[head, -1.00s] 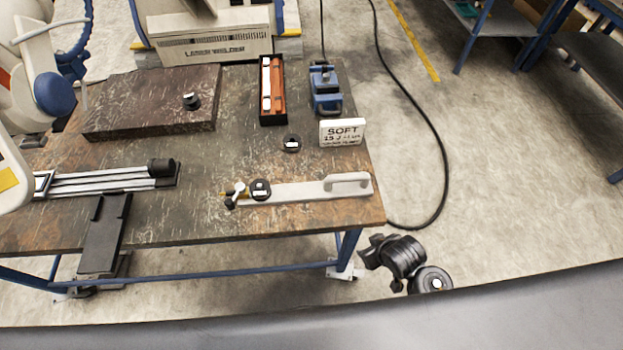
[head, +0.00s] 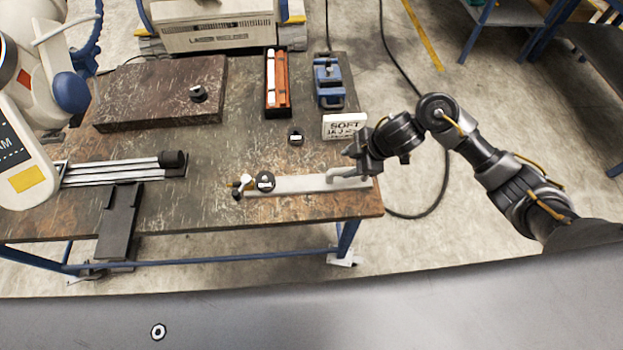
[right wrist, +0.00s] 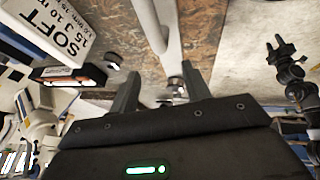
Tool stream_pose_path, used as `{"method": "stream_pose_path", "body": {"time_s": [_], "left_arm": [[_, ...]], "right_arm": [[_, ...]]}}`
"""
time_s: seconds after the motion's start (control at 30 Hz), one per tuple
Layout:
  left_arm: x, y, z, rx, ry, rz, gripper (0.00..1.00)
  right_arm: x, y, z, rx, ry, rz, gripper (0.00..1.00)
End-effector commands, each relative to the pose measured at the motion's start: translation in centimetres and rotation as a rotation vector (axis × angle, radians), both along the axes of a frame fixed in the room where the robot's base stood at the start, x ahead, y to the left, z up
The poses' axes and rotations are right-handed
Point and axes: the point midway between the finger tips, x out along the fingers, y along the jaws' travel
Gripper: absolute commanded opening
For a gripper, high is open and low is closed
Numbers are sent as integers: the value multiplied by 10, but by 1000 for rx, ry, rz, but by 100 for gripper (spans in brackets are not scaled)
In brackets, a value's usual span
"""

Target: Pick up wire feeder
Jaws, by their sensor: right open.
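The wire feeder (head: 305,184) seems to be the long pale grey bar near the table's front edge. It has a raised handle at its right end and a dark spool with small fittings at its left end. My right gripper (head: 357,157) is above and beside the handle end. In the right wrist view, my right gripper (right wrist: 158,88) is open, with its fingers apart and nothing held. The feeder's pale handle (right wrist: 147,22) lies beyond the fingertips, roughly in line with the gap. My left gripper (right wrist: 280,48) seems to show small at the right there; its jaw state is unclear.
A white SOFT box (head: 344,126) stands just behind the handle. A blue vise-like device (head: 328,84), an orange-filled tray (head: 277,85) and a small dark spool (head: 296,137) are further back. A dark slab (head: 150,95) and a rail device (head: 120,171) are at left.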

Motion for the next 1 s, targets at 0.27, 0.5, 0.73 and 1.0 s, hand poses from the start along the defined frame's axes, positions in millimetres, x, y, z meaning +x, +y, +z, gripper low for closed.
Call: {"method": "stream_pose_path", "body": {"time_s": [0.27, 0.5, 0.73, 1.0], "left_arm": [[0, -1, 2, -1, 0, 0, 41], [-1, -3, -8, -4, 1, 0, 41], [-1, -4, -12, -5, 1, 1, 41], [0, -4, -9, -5, 1, 0, 41]], "right_arm": [[3, -22, 8, -66, 42, 30, 48], [7, -9, -22, -62, 45, 30, 48], [13, -1, -42, -63, 40, 30, 48], [15, 3, -54, -63, 43, 29, 48]]}}
